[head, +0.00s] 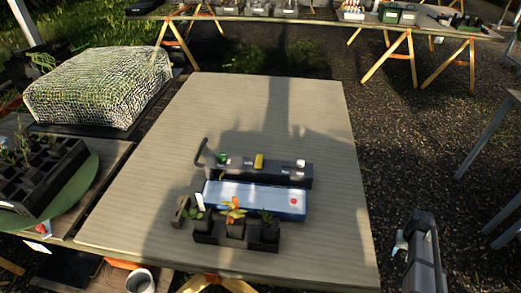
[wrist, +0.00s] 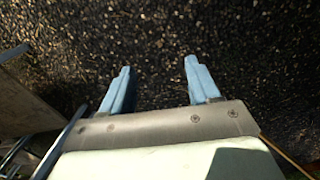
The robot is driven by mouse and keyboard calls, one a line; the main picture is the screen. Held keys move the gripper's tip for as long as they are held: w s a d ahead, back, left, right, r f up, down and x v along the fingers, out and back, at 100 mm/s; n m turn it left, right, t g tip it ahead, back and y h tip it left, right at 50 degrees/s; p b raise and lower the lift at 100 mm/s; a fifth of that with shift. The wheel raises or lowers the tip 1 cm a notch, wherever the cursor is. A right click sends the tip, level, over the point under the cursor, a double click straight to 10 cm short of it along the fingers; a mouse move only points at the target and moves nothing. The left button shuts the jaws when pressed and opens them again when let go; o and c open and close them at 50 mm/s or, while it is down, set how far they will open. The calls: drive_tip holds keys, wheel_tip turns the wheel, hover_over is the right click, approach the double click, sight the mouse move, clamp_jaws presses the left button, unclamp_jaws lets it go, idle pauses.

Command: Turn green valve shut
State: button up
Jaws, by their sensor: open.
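The green valve (head: 222,160) is a small green handle near the left end of a dark grey pipe block (head: 275,173) on the table. Its exact turn angle is too small to tell. A yellow valve (head: 259,161) and a white valve (head: 300,163) sit to its right on the same block. My gripper (wrist: 158,65) shows in the wrist view with two pale blue fingers apart and nothing between them. It hangs over dark gravel, away from the green valve, which is not in the wrist view.
A blue tray (head: 250,194) with a red spot lies in front of the block. Black pots with seedlings (head: 235,231) stand in front of the tray. A curved dark pipe rises at the block's left end. The back of the table (head: 265,100) is clear. A netted mound (head: 100,85) stands left.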

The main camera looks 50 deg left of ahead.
drive_tip(key=w+a+r+n+t, duration=0.1)
drive_tip(key=w+a+r, duration=0.3)
drive_tip(key=a+r, duration=0.4)
drive_tip(key=w+a+r+n+t, duration=0.1)
drive_tip(key=w+a+r+n, duration=0.15)
drive_tip(key=a+r, duration=0.6)
drive_tip(key=s+a+r, duration=0.1)
drive_tip(key=a, duration=0.3)
drive_tip(key=a+r+n+y, duration=0.1)
drive_tip(key=a+r, duration=0.1)
drive_tip(key=a, duration=0.3)
drive_tip(key=s+a+r+n, duration=0.1)
drive_tip(key=a+r, duration=0.1)
drive_tip(key=a, duration=0.2)
drive_tip(key=shift+s+a+r, duration=0.2)
drive_tip(key=shift+s, duration=0.15)
drive_tip(key=s+a+r+n, duration=0.35)
drive_tip(key=s+a, duration=0.45)
drive_tip(key=a, duration=0.3)
wheel_tip(320, 180, up, 13)
drive_tip(key=n+g, duration=0.2)
drive_tip(key=n, duration=0.7)
hover_over(221, 155)
wheel_tip(221, 155, down, 12)
drive_tip(key=shift+w+f, duration=0.1)
drive_tip(key=shift+f, duration=0.1)
drive_tip(key=c, duration=1)
